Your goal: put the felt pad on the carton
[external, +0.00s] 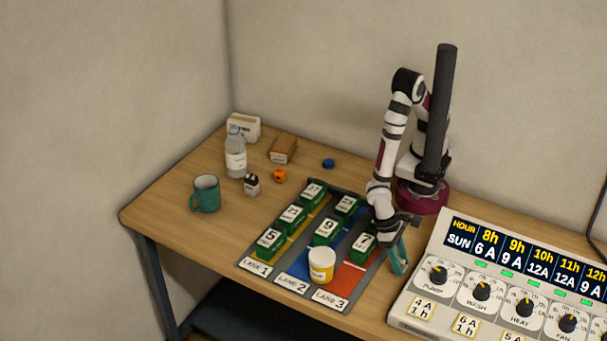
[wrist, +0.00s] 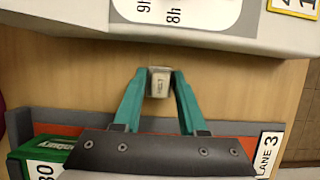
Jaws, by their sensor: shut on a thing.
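In the external view my gripper (external: 399,262) points down between the lane board and the control panel, and the pad cannot be made out there. A brown box (external: 283,149) with a pale label and a white box (external: 243,127) stand at the back left of the table. I cannot tell by label which is the carton. Both are well away from my gripper.
The lane board (external: 249,263) bears several green numbered blocks and a yellow-and-white tub (external: 321,266). A control panel (external: 450,275) stands at right. A bottle (external: 236,153), teal mug (external: 205,194), black-and-white item (external: 251,184), orange item (external: 279,175) and blue cap (external: 328,163) stand left.

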